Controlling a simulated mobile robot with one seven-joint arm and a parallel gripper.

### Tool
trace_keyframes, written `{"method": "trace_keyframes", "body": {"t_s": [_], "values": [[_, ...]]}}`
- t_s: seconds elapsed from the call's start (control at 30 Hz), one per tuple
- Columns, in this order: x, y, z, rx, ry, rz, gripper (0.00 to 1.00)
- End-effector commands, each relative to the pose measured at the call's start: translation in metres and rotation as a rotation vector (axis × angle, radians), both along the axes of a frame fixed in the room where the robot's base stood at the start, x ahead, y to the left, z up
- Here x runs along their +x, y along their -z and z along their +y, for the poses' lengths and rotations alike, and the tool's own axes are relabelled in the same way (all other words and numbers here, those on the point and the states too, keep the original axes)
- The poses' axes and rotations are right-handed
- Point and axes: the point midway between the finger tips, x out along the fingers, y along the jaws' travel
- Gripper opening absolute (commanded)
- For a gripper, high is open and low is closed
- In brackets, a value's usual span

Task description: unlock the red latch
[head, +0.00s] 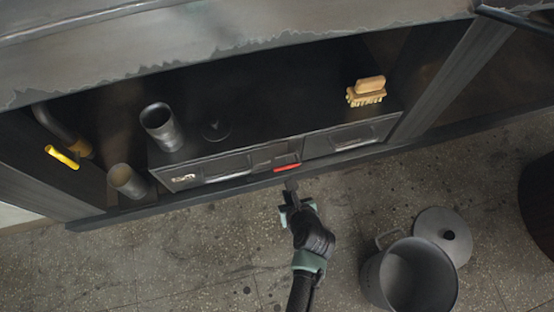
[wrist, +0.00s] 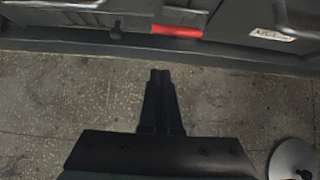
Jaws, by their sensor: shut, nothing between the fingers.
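The red latch (head: 287,168) is a small red bar on the front of a dark metal box, between its two front panels. It also shows in the wrist view (wrist: 177,31) near the top centre. My gripper (head: 291,186) is in front of the box, just below the latch in the head view, and apart from it. In the wrist view my gripper (wrist: 160,74) has its fingertips together with nothing between them, over the floor and short of the shelf edge.
The box (head: 222,167) sits inside a low dark compartment. A grey pot (head: 412,278) and round lid (head: 442,236) are on the floor at right. The left floor is clear.

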Motion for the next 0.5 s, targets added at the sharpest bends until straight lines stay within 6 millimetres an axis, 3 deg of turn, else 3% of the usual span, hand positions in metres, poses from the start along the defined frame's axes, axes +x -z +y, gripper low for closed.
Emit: {"method": "trace_keyframes", "body": {"t_s": [0.5], "values": [[0.0032, 0.0085, 0.0013, 0.005, 0.005, 0.003, 0.00]]}}
